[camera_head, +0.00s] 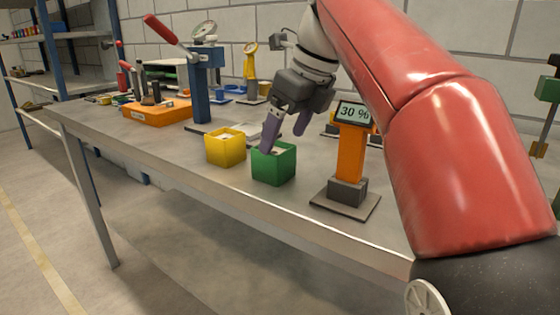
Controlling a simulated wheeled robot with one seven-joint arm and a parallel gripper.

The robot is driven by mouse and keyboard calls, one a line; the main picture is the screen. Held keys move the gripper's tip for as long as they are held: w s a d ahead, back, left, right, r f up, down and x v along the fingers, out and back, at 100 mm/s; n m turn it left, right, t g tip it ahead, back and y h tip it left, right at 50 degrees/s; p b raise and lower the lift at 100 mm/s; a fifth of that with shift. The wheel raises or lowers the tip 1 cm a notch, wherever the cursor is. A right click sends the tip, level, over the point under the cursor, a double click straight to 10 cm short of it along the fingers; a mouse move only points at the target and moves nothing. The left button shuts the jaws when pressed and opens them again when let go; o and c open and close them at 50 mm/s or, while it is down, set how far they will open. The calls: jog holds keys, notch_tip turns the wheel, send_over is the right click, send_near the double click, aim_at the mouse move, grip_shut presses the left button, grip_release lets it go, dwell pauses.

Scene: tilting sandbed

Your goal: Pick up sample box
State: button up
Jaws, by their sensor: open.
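Two open-topped boxes stand side by side near the front edge of the workbench: a yellow box (226,150) and a green box (274,167) to its right. I cannot tell which one is the sample box. My gripper (286,138) points down at the green box with its purple fingers apart. The left finger overlaps the box's top opening in the picture; the right finger is above and behind its right rim. I cannot tell whether either finger touches the box. The inside of the green box is largely hidden.
An orange stand with a "30 %" display (351,150) is close on the right. A blue press with a red lever (201,80) and an orange tool block (155,113) stand at the left. The workbench (190,158) is clear along its front left edge. Shelving is at far left.

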jog(key=x, duration=0.3)
jog(key=a+b+x, duration=0.1)
jog(key=x, duration=0.2)
jog(key=shift+r, duration=0.1)
jog(key=c, duration=1.2)
notch_tip(320, 180, up, 10)
jog(key=p, duration=0.1)
